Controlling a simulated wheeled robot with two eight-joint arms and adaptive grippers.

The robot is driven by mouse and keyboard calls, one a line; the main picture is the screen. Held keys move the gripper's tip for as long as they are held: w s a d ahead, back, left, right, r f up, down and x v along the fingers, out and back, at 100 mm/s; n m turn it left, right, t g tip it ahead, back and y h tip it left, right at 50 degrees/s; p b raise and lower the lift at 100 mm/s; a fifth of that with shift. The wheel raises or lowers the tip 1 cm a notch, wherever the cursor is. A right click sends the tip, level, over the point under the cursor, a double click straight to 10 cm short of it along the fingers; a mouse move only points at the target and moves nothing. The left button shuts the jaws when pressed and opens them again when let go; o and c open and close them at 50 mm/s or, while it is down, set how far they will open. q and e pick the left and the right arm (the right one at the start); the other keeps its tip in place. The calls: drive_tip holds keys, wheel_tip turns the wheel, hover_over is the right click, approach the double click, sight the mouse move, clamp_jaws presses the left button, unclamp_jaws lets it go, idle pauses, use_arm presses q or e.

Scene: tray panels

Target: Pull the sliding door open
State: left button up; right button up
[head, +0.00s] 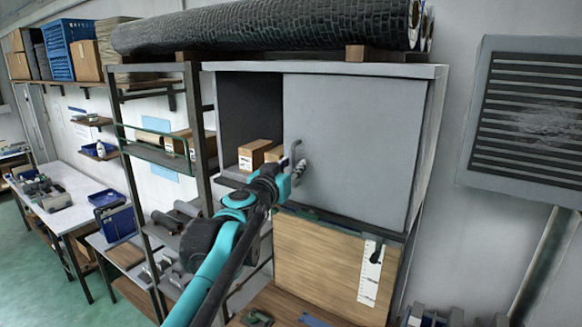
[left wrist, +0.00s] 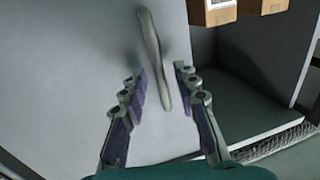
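The grey sliding door (head: 350,130) covers the right part of the cabinet front in the head view, and its flat panel fills the left of the left wrist view (left wrist: 70,70). An upright grey handle (head: 293,152) stands near the door's left edge. My left gripper (head: 299,172) is at this handle. In the left wrist view my left gripper (left wrist: 161,76) is open, with the handle (left wrist: 152,45) between its two fingers and gaps visible on both sides. Whether a finger touches it I cannot tell. My right gripper is not in view.
The cabinet's left part is open, with cardboard boxes (head: 254,154) inside. A wooden panel (head: 325,265) is below the door. A metal shelf rack (head: 192,110) stands left of the cabinet. A black roll (head: 260,30) lies on top.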

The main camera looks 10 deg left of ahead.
use_arm(q)
drive_tip(key=s+a, duration=0.1)
drive_tip(key=s, duration=1.1)
drive_tip(key=shift+a, duration=0.4)
drive_tip(key=s+d+f+m+g+h+b, duration=0.1)
drive_tip(key=s+d+f+g+b, duration=0.15)
drive_tip(key=f+b, duration=0.7)
drive_tip(key=s+d+f+g+b, duration=0.1)
drive_tip(key=s+d+f+b, duration=0.25)
drive_tip(key=f, duration=1.25)
drive_tip(key=s+d+f+m+g+h+b, duration=0.15)
drive_tip(key=s+f+b, duration=0.35)
drive_tip(key=f, duration=0.8)
drive_tip(key=s+a+f+n+g+y+b, duration=0.1)
drive_tip(key=f+b, duration=0.4)
drive_tip(key=f, duration=0.5)
drive_tip(key=s+a+f+n+g+y+b, duration=0.2)
drive_tip(key=s+f+b, duration=0.3)
drive_tip(key=f, duration=0.6)
drive_tip(key=s+a+f+n+g+y+b, duration=0.1)
drive_tip(key=s+a+f+b, duration=0.3)
drive_tip(key=f, duration=0.7)
drive_tip(key=shift+s+g+y+b, duration=0.65)
drive_tip(key=shift+g+b, duration=0.25)
